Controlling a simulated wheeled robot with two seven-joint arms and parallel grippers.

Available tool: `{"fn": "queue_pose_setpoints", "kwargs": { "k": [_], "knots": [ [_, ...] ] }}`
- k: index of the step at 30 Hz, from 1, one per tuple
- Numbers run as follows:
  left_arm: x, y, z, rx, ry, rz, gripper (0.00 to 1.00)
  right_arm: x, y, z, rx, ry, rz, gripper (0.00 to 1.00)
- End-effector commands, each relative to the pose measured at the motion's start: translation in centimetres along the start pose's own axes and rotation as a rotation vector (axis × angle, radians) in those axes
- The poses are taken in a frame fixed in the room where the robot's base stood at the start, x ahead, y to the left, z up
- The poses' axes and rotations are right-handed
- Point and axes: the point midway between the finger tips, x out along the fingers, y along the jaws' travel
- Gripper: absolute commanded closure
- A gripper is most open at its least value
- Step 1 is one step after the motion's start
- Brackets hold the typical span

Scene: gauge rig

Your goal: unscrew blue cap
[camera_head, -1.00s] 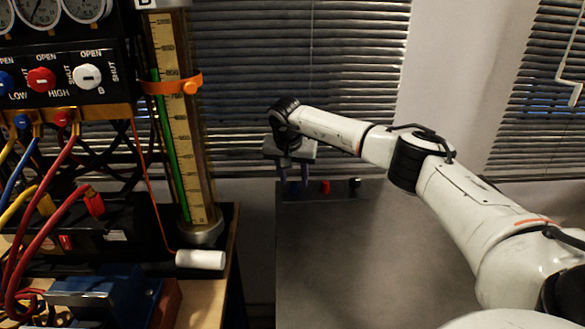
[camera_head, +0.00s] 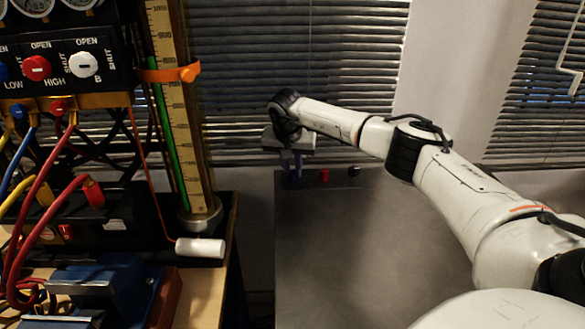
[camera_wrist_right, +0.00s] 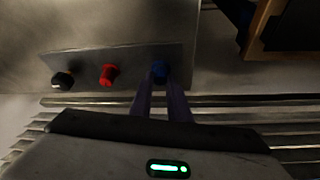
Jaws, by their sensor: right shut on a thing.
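The blue cap (camera_wrist_right: 160,69) is one of three on a grey strip (camera_wrist_right: 130,62) at the back of the grey table; it sits at the end nearest the gauge rig. My right gripper (camera_wrist_right: 160,85) comes down over it, and its fingers are shut on the cap. In the head view my right gripper (camera_head: 291,172) is at the table's back left, and its fingers mostly hide the blue cap. My left gripper is not in view.
A red cap (camera_head: 325,174) and a black cap (camera_head: 353,171) stand to the right of the blue one. The grey tabletop (camera_head: 360,250) is clear. The gauge rig with a tall tube (camera_head: 180,110), hoses and a white cylinder (camera_head: 200,248) is at the left. Window blinds (camera_head: 300,60) are close behind.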

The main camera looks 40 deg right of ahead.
Motion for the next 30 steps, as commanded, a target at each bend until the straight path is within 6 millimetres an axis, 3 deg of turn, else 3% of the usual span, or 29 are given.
{"fn": "queue_pose_setpoints", "kwargs": {
  "k": [12,20,21,22,30],
  "knots": [
    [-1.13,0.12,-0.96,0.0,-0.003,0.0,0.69,-0.07,0.02,-0.04,-0.37,0.001,-0.155,1.0],
    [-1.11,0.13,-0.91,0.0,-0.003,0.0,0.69,-0.1,-0.14,-0.02,-0.396,0.002,-0.167,1.0],
    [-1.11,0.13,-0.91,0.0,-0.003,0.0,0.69,-0.1,-0.15,-0.01,-0.396,0.002,-0.167,0.81],
    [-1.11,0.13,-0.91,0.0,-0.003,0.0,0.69,-0.11,-0.16,0.0,-0.395,0.002,-0.167,0.76],
    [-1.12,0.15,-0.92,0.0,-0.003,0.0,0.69,-0.07,-0.07,-0.01,-0.393,0.001,-0.164,0.73]
  ]
}}
